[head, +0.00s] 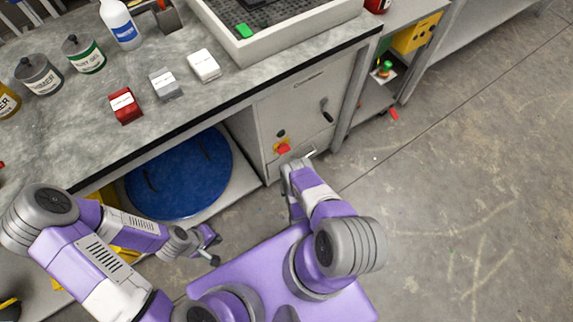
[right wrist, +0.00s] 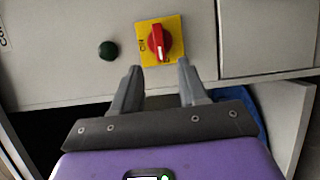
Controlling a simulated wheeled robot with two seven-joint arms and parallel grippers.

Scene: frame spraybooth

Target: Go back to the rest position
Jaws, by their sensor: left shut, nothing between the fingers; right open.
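My left gripper (head: 211,247) is shut and empty, low over the floor in front of the bench, left of my purple base. My right gripper (right wrist: 158,68) is open in the right wrist view, with its two grey fingers pointing at the cabinet front. A red rotary knob on a yellow plate (right wrist: 158,42) lies just beyond the gap between the fingertips, and nothing is held. The knob also shows in the head view (head: 283,149). In the head view the right gripper is mostly hidden by its own wrist, close to the cabinet.
A grey bench (head: 75,140) carries several cans, a white bottle (head: 120,24), small boxes and a tray (head: 300,37). Under it are a blue round lid (head: 180,175) and the cabinet (head: 300,105). A dark green button (right wrist: 107,50) is beside the knob.

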